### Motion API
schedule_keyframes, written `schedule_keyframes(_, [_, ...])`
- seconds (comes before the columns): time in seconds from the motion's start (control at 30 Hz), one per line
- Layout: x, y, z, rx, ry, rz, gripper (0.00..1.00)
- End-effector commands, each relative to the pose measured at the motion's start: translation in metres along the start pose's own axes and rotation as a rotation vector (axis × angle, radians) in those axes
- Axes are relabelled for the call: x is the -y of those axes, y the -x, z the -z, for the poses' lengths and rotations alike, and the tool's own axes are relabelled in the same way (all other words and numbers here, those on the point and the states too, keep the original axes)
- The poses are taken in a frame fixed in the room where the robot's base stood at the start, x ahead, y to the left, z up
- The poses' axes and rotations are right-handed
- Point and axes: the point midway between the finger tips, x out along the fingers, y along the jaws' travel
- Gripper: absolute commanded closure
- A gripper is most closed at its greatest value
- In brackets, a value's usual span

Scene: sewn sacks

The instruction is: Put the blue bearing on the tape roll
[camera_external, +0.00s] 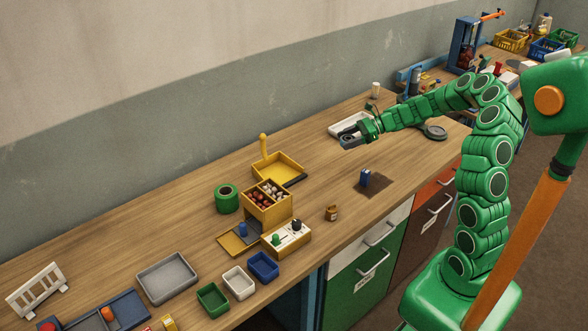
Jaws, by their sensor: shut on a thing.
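My gripper (351,139) is at the end of the green arm, above the table's back right part, just in front of a white tray. It is shut on a small dark bluish thing, which looks like the blue bearing. The fingers hide most of it and it is too small to make out clearly. The tape roll (228,198) is a green ring with a dark hole. It lies flat on the table left of the yellow box, well to the left of my gripper and apart from it.
A yellow compartment box (268,209) and a yellow tray (293,162) with an upright handle stand beside the roll. A blue block (365,178) stands on a dark mat. The white tray (341,126) lies behind my gripper. Bare wood lies behind the roll.

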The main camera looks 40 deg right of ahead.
Motion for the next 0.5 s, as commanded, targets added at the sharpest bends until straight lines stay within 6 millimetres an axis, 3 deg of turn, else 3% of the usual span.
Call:
schedule_keyframes(0.27, [-0.003, -0.007, -0.005, -0.001, 0.004, -0.008, 0.74])
schedule_keyframes(0.5, [-0.016, -0.049, -0.032, -0.005, 0.02, -0.046, 0.74])
